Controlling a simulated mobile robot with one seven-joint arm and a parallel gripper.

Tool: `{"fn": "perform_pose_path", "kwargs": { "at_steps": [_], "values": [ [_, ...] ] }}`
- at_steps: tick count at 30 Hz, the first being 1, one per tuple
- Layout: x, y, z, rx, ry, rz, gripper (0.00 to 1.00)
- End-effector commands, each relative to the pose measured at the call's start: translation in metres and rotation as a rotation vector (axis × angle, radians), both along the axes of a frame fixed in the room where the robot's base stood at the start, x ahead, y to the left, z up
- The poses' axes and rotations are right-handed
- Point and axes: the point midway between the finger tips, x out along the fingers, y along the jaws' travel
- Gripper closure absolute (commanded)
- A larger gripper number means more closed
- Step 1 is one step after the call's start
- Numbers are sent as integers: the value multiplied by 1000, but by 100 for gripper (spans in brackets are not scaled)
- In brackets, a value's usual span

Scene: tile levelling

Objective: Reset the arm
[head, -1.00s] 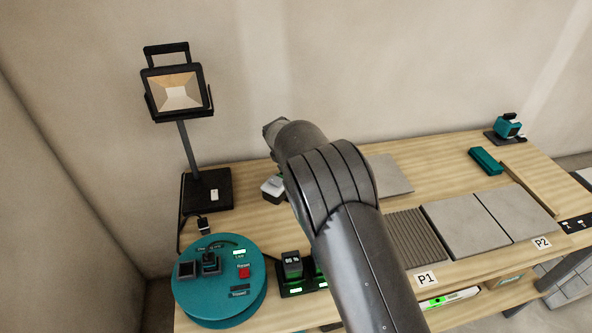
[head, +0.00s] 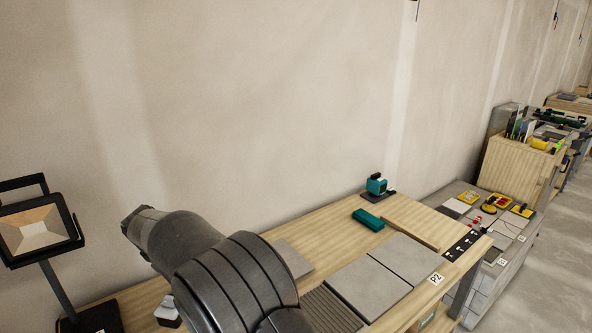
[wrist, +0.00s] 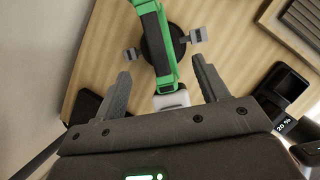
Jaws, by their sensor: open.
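My gripper (wrist: 161,66) is open in the wrist view, with one dark finger on each side and nothing held between them. A green tool (wrist: 160,50) with a black round body (wrist: 152,45) and grey side pieces shows beyond and between the fingertips, over the wooden bench. I cannot tell how far below the fingers it is. In the head view my arm rises from the bottom edge at lower left, bent, and hides my gripper.
The bench (head: 340,225) carries grey tiles (head: 370,288), a teal block (head: 367,219) and a teal device (head: 376,185). A work lamp (head: 38,230) stands at far left. A dark device with a display (wrist: 285,85) lies right in the wrist view. Another workstation (head: 515,165) stands beyond.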

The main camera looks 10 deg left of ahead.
Motion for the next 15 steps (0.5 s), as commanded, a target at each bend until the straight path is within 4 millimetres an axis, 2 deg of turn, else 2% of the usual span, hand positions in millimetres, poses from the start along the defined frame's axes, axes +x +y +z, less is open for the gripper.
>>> {"fn": "perform_pose_path", "kwargs": {
  "at_steps": [5, 10, 15],
  "values": [
    [19, -51, 35, 86, 12, -194, 33],
    [34, -133, 81, 221, 31, -513, 33],
    [31, -214, 119, 356, 45, -830, 33]
  ]
}}
